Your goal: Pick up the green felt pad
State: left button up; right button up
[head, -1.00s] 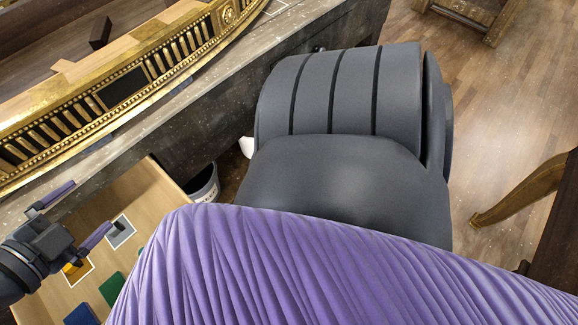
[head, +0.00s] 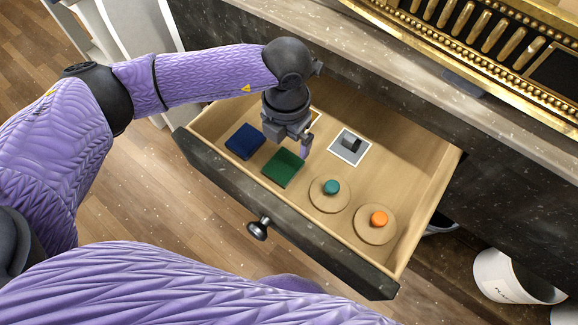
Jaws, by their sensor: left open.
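The green felt pad (head: 283,168) is a flat dark green square lying on the floor of the open drawer (head: 421,213). My left gripper (head: 287,141) points down over the drawer, just behind the pad in the head view. It is open, with one purple finger showing at its right side; the other finger is mostly hidden. No pad is between the fingers that I can see, and I cannot tell its exact height above the pad. My right gripper is not in view.
A dark blue pad (head: 245,141) lies left of the green one. A grey block sits on a white-edged grey card (head: 349,147). Two round wooden discs, one with a teal knob (head: 332,187) and one with an orange knob (head: 379,219), lie to the right. A white bucket (head: 510,280) stands at lower right.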

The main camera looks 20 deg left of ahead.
aim_at(287, 161)
pick_arm(q)
jog(key=f+b, duration=0.1)
jog(key=f, duration=0.1)
jog(key=f+b, duration=0.1)
jog(key=f, duration=0.2)
jog(key=f+b, duration=0.1)
jog(key=f, duration=0.1)
jog(key=shift+s+f, duration=0.15)
jog(key=shift+s, duration=0.1)
jog(key=shift+r, duration=0.2)
jog(key=shift+c, duration=0.3)
jog(key=c, duration=0.9)
